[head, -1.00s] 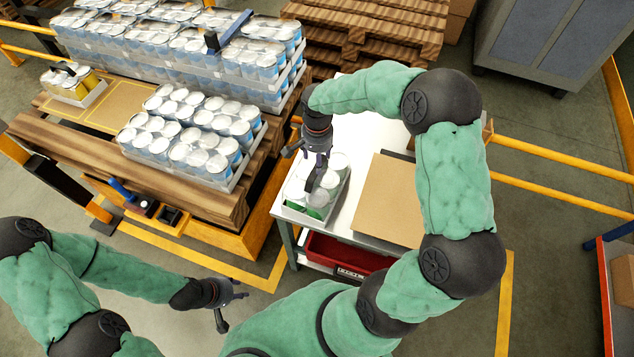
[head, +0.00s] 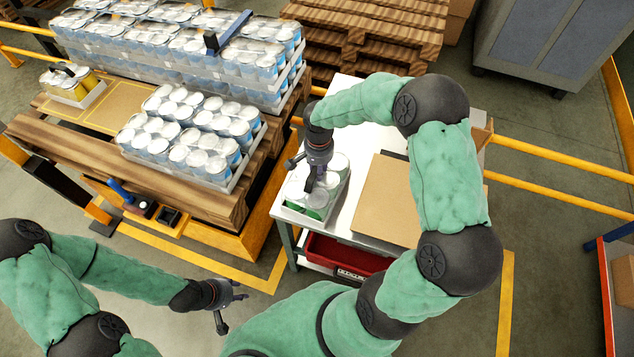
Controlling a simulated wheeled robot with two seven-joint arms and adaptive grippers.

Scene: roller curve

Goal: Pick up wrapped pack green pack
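The green pack (head: 322,207) is a wrapped tray of white-lidded cans with green sides. It sits on the left part of the white table (head: 364,147). My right gripper (head: 301,174) points down over the pack's back-left part, with its fingers apart. One finger shows at the pack's back-left edge and another is over the lids. I cannot tell whether they touch the pack. My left gripper (head: 231,309) is open and empty, low in front of the table and well away from the pack.
A brown cardboard sheet (head: 383,205) lies right of the pack. A red bin (head: 345,257) is under the table. Left stand pallets with blue can packs (head: 190,135) and a yellow pack (head: 70,83). Yellow rails (head: 560,190) run at the right.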

